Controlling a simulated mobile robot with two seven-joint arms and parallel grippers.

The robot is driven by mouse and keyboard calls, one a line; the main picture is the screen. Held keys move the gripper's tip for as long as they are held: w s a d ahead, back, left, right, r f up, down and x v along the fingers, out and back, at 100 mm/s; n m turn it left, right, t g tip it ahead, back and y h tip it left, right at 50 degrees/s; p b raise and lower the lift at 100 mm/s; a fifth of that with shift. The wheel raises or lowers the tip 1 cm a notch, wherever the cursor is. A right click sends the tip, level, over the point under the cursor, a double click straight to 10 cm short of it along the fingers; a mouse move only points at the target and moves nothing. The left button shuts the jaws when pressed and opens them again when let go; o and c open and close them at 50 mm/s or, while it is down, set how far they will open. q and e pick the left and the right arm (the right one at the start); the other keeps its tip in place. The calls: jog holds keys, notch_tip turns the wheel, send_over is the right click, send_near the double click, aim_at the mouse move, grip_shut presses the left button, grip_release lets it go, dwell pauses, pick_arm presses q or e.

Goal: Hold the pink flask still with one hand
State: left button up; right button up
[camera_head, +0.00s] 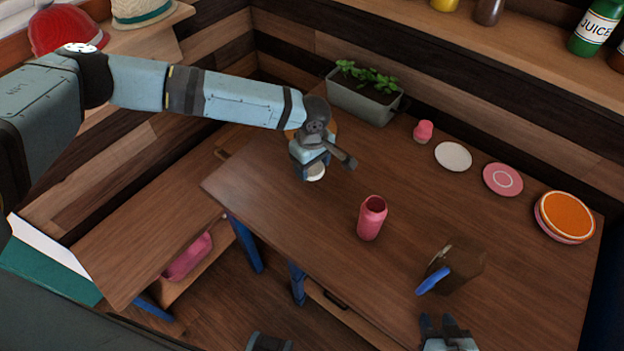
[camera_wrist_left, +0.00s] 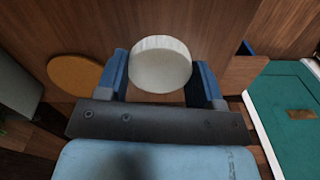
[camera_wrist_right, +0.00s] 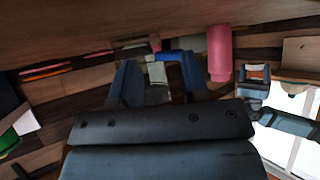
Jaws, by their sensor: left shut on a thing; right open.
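The pink flask (camera_head: 370,222) stands upright and open-topped on the wooden table, near its middle. It also shows in the right wrist view (camera_wrist_right: 219,55), to the right of the fingers. My left gripper (camera_head: 314,168) is shut on a round white lid (camera_head: 315,173), held to the left of and behind the flask. The lid sits between both fingers in the left wrist view (camera_wrist_left: 160,65). My right gripper (camera_head: 447,328) is open at the table's front edge, to the right of and nearer than the flask, not touching it.
A planter (camera_head: 362,103), a small pink jar (camera_head: 423,132), a white plate (camera_head: 453,156), a pink plate (camera_head: 503,179) and an orange-topped stack (camera_head: 566,214) line the back.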

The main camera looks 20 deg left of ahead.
pick_arm(q)
notch_tip(320, 180, up, 7)
dwell(0.3)
pick_arm(e)
jog(key=shift+o, duration=0.2)
